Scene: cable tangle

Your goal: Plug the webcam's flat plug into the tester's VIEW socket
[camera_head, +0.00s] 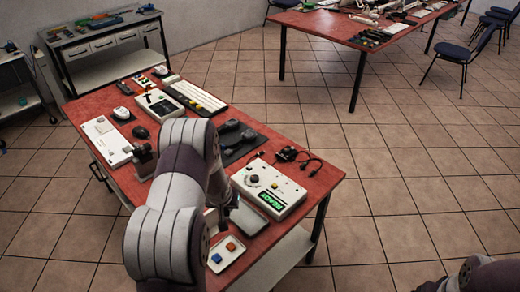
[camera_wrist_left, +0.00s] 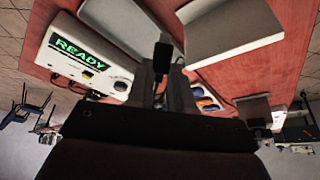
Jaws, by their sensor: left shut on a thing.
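The tester (camera_head: 270,188) is a white box with a dial and a green READY display, near the table's right edge. It also shows at the left of the left wrist view (camera_wrist_left: 62,68), with small openings along one edge; I cannot read which is VIEW. My left gripper (camera_wrist_left: 160,82) is shut on a dark plug (camera_wrist_left: 162,52), which sticks out past the fingers, beside the tester and apart from it. In the head view my left arm largely hides this gripper. A black device with a curled cable (camera_head: 290,154) lies behind the tester; I cannot tell whether it is the webcam.
A pale tray with blue and orange blocks (camera_head: 222,262) sits at the red table's (camera_head: 318,188) near edge. A dark mat (camera_head: 262,138) with black items, a keyboard (camera_head: 200,96) and a white board (camera_head: 106,141) lie farther back. Tiled floor is open to the right.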

